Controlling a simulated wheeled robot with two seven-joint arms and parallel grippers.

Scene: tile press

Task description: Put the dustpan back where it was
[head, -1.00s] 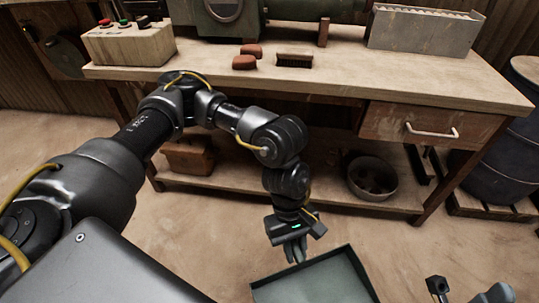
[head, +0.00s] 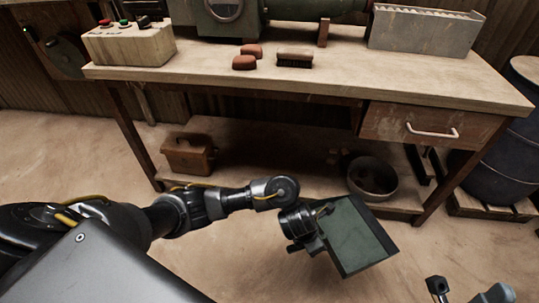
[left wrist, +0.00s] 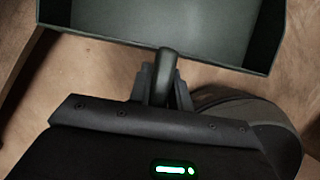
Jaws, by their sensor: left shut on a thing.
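The dark green dustpan (head: 350,238) is held in the air in front of the workbench, tilted, with its open pan facing up. My left gripper (head: 318,216) is shut on the dustpan's handle. In the left wrist view the gripper (left wrist: 164,85) has the dark handle between its fingers, and the dustpan's pan (left wrist: 165,25) stretches beyond it. Part of my right gripper (head: 465,290) shows at the bottom right of the head view; its fingertips are not clear.
The workbench (head: 330,83) holds a brush (head: 295,58), two reddish-brown blocks (head: 245,62), a control box (head: 128,45) and a grey bin (head: 424,30). On its lower shelf are a brown box (head: 188,155) and a round bowl (head: 372,178). A blue barrel (head: 505,155) stands right.

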